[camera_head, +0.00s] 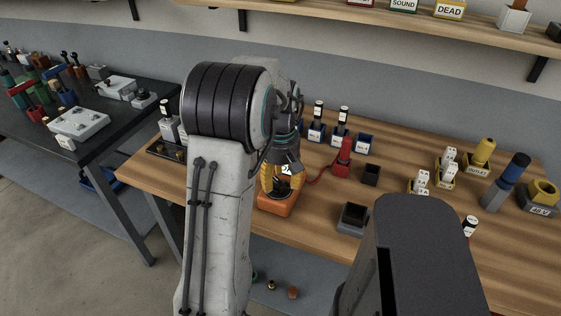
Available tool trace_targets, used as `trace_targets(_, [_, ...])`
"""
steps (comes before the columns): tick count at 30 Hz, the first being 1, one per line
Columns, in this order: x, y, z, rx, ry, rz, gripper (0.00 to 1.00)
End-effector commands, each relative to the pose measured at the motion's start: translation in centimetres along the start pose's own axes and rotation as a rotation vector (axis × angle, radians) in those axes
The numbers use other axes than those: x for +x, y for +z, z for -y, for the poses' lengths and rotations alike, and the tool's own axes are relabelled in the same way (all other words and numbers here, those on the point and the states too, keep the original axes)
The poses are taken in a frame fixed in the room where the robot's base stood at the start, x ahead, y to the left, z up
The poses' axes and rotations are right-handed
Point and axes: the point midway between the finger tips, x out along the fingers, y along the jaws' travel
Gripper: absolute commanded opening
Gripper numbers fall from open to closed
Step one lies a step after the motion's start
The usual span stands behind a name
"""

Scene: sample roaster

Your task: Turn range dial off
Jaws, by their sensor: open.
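An orange and yellow meter-like device (277,203) stands on the wooden workbench (400,245) at the middle of the view. A small light mark with dark writing shows on its front, but no range dial can be made out, and my arm and gripper cover its upper part. My gripper (285,168) points down right at the device's upper part and is open. I cannot tell whether it touches the device. A red cable runs from beside the device to a red probe-like piece (342,160) on its right.
Small dark bins (352,219) stand right of the device, and blue bins with labelled bottles (317,130) stand behind it. Yellow bins, an "OUTLET" holder (480,156) and a blue-topped cylinder (505,180) are at the right. A black table (115,115) with tools is at the left.

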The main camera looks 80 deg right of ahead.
Motion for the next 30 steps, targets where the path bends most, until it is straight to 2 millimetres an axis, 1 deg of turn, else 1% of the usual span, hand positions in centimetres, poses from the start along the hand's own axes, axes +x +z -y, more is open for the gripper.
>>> trace_targets(12, [-6.9,-0.1,-0.1,0.0,0.003,-0.003,0.52])
trace_targets(18, [-9.4,0.0,0.0,0.0,0.002,-0.001,0.52])
trace_targets(24, [-10.7,0.0,0.0,0.0,0.0,0.0,0.52])
trace_targets(30, [-11.0,0.1,0.1,0.0,-0.001,0.001,0.52])
